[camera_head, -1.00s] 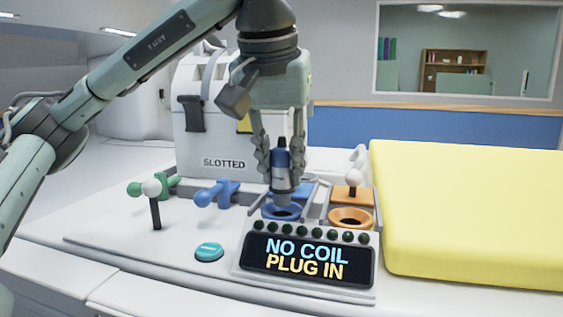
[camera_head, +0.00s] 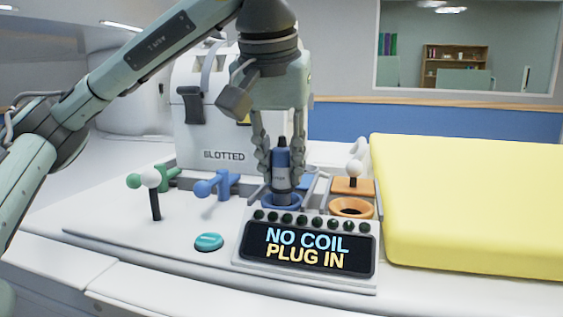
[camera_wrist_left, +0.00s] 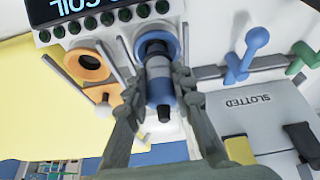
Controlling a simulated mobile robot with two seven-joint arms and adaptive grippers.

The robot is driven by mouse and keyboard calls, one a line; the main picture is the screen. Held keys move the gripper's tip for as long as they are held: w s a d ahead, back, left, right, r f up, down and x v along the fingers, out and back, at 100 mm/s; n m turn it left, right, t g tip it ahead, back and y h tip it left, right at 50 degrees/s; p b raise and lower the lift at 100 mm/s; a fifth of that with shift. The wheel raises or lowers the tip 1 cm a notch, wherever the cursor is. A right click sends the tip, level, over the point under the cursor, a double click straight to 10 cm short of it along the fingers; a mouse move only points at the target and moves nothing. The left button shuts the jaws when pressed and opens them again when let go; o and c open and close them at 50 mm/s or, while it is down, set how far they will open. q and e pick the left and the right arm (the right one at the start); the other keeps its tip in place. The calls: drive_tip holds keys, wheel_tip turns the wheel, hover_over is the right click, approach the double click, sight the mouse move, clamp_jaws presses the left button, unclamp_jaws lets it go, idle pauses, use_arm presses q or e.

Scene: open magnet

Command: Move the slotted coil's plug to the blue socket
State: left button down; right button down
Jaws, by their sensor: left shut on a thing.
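My left gripper (camera_head: 281,172) is shut on the dark blue and grey plug (camera_head: 282,165). The plug stands upright with its lower end at the blue socket (camera_head: 268,202), inside or just over the ring. In the left wrist view the plug (camera_wrist_left: 160,85) lies between the fingers, its lower end in line with the blue socket ring (camera_wrist_left: 157,38); how deep it sits is hidden. The slotted coil (camera_head: 205,125), a white box marked SLOTTED, stands behind. The display (camera_head: 307,250) reads NO COIL PLUG IN. My right gripper is not in view.
An orange socket (camera_head: 351,207) is right of the blue one, with a white-knobbed lever (camera_head: 354,170) behind it. A blue lever (camera_head: 217,186), a green lever (camera_head: 150,180) and a teal button (camera_head: 209,242) are left. A yellow pad (camera_head: 470,205) fills the right side.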

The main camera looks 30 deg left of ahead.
use_arm(q)
drive_tip(key=shift+f+b, duration=0.55)
drive_tip(key=shift+f, duration=0.3)
idle(0.3)
drive_tip(key=c, duration=1.2)
unclamp_jaws()
drive_tip(key=v, duration=1.2)
